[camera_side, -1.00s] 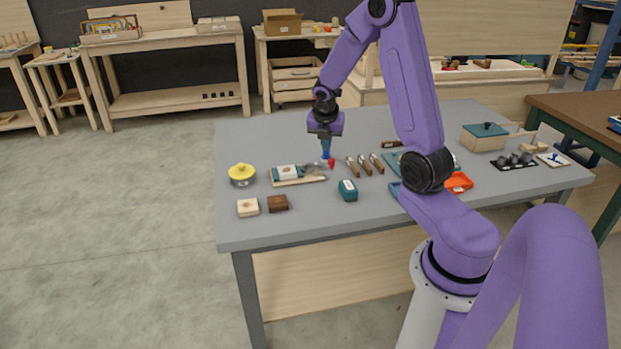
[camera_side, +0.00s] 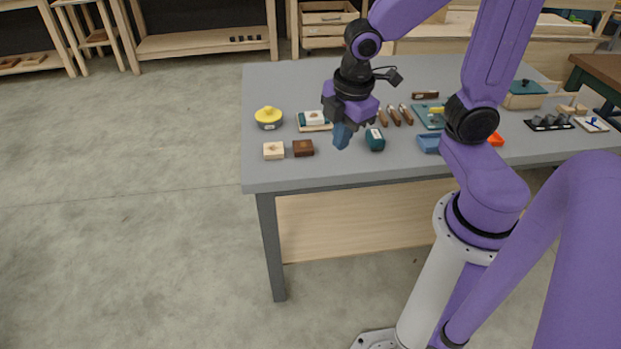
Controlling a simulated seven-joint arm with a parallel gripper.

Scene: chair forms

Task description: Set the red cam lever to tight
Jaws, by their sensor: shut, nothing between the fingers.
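The red cam lever cannot be made out now; my gripper and wrist cover the area just right of a pale board (camera_side: 313,127) bearing a teal and white block (camera_side: 314,117). The height of the fingertips above the table is hard to tell.
A yellow-topped pot (camera_side: 268,118) stands left on the grey table (camera_side: 330,172). A cream block (camera_side: 273,151) and a brown block (camera_side: 303,148) lie near the front. Wooden-handled tools (camera_side: 394,116) and a blue tray (camera_side: 429,144) are to the right. The front strip is clear.

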